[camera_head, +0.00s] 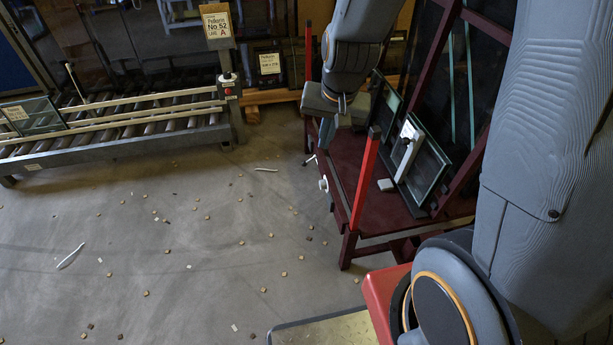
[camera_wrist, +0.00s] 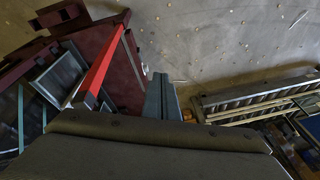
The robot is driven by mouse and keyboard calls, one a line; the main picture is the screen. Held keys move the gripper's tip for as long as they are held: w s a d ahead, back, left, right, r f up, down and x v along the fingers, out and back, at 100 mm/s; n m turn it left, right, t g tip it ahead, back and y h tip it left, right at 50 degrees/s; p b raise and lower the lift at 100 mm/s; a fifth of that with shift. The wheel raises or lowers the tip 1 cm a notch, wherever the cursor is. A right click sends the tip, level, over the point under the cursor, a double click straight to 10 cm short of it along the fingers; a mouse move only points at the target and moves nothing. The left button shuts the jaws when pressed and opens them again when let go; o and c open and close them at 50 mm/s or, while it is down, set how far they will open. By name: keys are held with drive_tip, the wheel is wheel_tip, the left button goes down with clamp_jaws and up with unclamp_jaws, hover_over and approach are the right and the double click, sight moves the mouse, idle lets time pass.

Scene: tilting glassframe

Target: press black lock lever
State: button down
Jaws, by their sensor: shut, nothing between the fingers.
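My gripper (camera_head: 327,131) hangs over the left edge of the dark red rack (camera_head: 385,208) in the head view, fingers pointing down. In the wrist view its two grey fingers (camera_wrist: 160,96) are together with nothing between them. No black lever is clear in the wrist view.
A bright red post (camera_head: 365,180) stands at the rack's front, between my gripper and the pane. It also shows in the wrist view (camera_wrist: 102,65). A roller conveyor (camera_head: 120,122) is at the left. The floor between is open, with scattered small chips.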

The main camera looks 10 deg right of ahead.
drive_tip(key=w+a+f+m+t+h+b, duration=0.25)
drive_tip(key=w+f+m+t+b, duration=0.65)
drive_tip(key=w+f+b, duration=1.65)
drive_tip(key=w+d+f+m+t+h+b, duration=0.1)
drive_tip(key=w+f+m+h+b, duration=0.1)
drive_tip(key=f, duration=0.8)
drive_tip(key=w+d+f+m+t+h+b, duration=0.1)
drive_tip(key=w+f+m+b, duration=0.3)
drive_tip(key=f, duration=0.7)
drive_tip(key=w+f+m+t+h+b, duration=0.1)
drive_tip(key=w+f+m+h+b, duration=0.2)
drive_tip(key=f, duration=0.8)
drive_tip(key=m+h+b, duration=0.1)
drive_tip(key=m+b, duration=0.1)
drive_tip(key=shift+d+m+b, duration=0.3)
drive_tip(key=shift+d, duration=0.1)
drive_tip(key=b, duration=0.5)
approach(308, 161)
drive_tip(key=w+d+f, duration=0.2)
drive_tip(key=w+d, duration=0.2)
drive_tip(key=shift+w+f, duration=0.1)
drive_tip(key=shift+a, duration=0.15)
